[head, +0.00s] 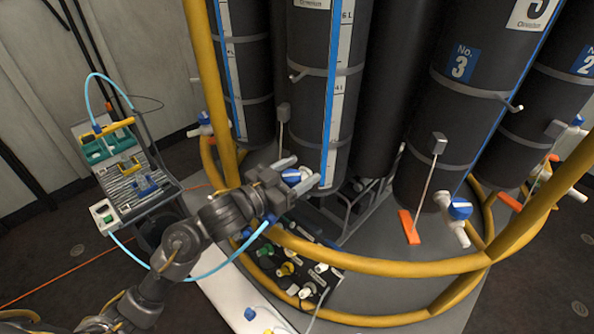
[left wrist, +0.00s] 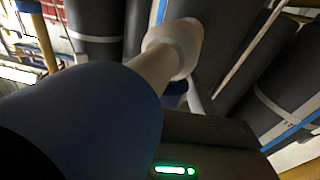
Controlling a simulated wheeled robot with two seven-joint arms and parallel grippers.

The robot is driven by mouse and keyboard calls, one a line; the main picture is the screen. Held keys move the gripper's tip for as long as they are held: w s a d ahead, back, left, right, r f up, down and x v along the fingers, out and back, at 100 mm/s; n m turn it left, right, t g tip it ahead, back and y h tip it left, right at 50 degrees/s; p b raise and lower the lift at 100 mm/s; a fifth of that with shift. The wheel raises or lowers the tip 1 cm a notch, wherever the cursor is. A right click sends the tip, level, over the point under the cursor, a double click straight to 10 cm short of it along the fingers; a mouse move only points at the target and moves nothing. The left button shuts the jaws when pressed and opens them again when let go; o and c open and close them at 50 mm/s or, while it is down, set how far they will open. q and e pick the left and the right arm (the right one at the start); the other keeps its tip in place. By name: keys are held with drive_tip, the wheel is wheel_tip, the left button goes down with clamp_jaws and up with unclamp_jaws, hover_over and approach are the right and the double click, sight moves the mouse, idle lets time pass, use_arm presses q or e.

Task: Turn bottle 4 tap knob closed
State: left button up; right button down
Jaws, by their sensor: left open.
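The tall black bottle in the middle (head: 308,100) of the head view has a tap with a blue and white knob (head: 291,176); its number is not in view. My left gripper (head: 298,173) is open at this tap, its fingers beside the knob; contact cannot be told. In the left wrist view a large dark blue knob (left wrist: 110,105) fills the left side, very close, with a white tap body (left wrist: 172,52) behind it. My gripper body with a green light shows at the bottom. My right gripper is not in view.
Bottle No. 3 (head: 450,90) has its own blue tap knob (head: 460,208). Bottle No. 2 (head: 560,90) stands far right. A yellow ring rail (head: 390,264) curves in front. A tool cart (head: 160,195) stands left. Several small valves (head: 285,268) sit below my arm.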

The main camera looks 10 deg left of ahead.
use_arm(q)
drive_tip(key=c, duration=1)
drive_tip(key=shift+r+m+g+h+p, duration=0.2)
drive_tip(key=shift+m+g+h+p, duration=0.2)
drive_tip(key=shift+p, duration=0.4)
drive_tip(key=shift+m+g+h+p, duration=0.7)
drive_tip(key=shift+g+h, duration=0.1)
drive_tip(key=m+g+h, duration=0.2)
drive_tip(key=shift+s+d+f+g+p, duration=0.1)
drive_tip(key=shift+s+f+g+p, duration=0.05)
drive_tip(key=shift+g+p, duration=0.25)
drive_tip(key=shift+s+d+m+g+h+b, duration=0.1)
drive_tip(key=shift+m+g+h+b, duration=0.2)
drive_tip(key=shift+m+g, duration=0.5)
drive_tip(key=shift+s+m+g+h+b, duration=0.1)
drive_tip(key=shift+m+g+h, duration=0.35)
drive_tip(key=shift+g, duration=0.55)
drive_tip(key=shift+s+m+g, duration=0.1)
drive_tip(key=shift+m+g, duration=0.25)
drive_tip(key=shift+g, duration=0.05)
drive_tip(key=o, duration=1)
